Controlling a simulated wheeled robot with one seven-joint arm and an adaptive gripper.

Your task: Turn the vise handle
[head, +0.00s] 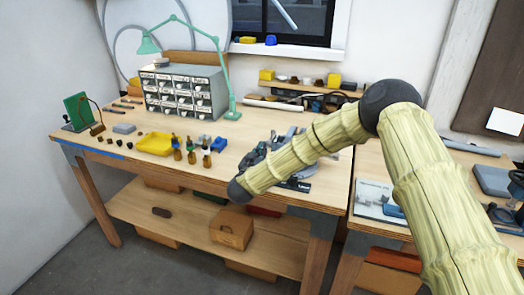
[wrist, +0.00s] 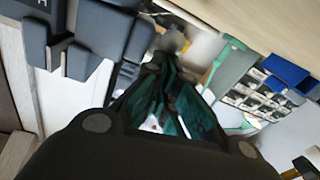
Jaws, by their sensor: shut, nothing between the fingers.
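The vise is at the front of the workbench near its right end. In the head view, its blue-grey body (head: 296,184) shows only in part around my arm, which covers much of it. In the wrist view, dark blocky parts that look like the vise (wrist: 92,28) fill the upper left, close to my fingers. I cannot clearly pick out the vise handle in either view. My gripper (wrist: 168,60) points away from the wrist camera with its fingers together and nothing held. I cannot tell whether the fingertips touch the vise.
A drawer cabinet (head: 184,92) and green lamp (head: 148,45) stand at the back left. A second bench (head: 372,197) stands right.

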